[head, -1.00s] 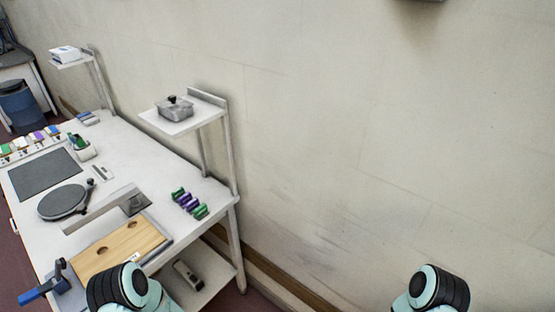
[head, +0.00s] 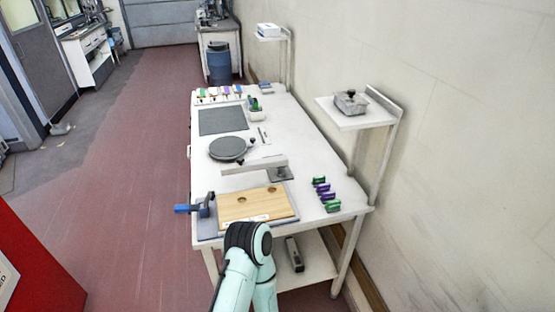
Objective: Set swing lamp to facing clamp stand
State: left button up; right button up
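A white flat bar (head: 252,166) reaches left from a dark square base (head: 281,174) on the white workbench (head: 295,140); it looks like the swing lamp's arm, lying across the bench behind the wooden board. I cannot tell for sure which thing is the clamp stand. A blue-handled clamp (head: 196,206) sits at the bench's near left corner. Several green and purple clips (head: 323,190) stand in a row near the right edge. A teal and black arm link of mine shows at the bottom, in front of the bench. Neither gripper is in view.
A wooden board (head: 258,205) with two holes lies at the near end. Behind are a round dark turntable (head: 228,149), a dark mat (head: 221,121) and a rack of coloured items (head: 219,94). A raised shelf (head: 349,114) holds a metal box (head: 351,101). Floor is open left.

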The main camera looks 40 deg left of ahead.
aim_at(242, 165)
jog(key=j+u, duration=0.1)
jog(key=u, duration=1.35)
